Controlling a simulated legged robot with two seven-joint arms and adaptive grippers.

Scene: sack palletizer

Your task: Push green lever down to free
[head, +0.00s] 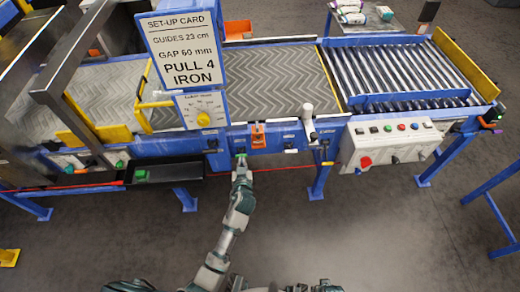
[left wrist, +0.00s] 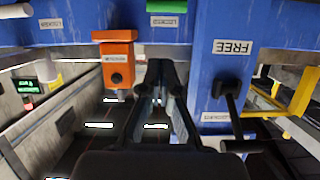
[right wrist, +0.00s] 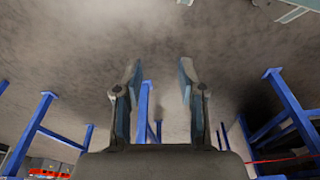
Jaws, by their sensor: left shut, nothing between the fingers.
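A small green lever part (head: 240,153) shows on the blue front rail in the head view, just at the tip of my left gripper (head: 241,161). In the left wrist view a green piece (left wrist: 166,6) shows at the top edge, by a LOCKED label (left wrist: 165,21). My left gripper (left wrist: 161,66) is shut and empty there, its fingertips apart from the green piece in the picture; contact cannot be told. My right gripper (right wrist: 160,70) is open and empty over the floor.
An orange box (head: 258,135) is close beside my left gripper, also in the left wrist view (left wrist: 117,65). A black T-handle (left wrist: 232,115) is on the other side. A control panel (head: 390,142) and white-topped lever (head: 308,115) are to the right.

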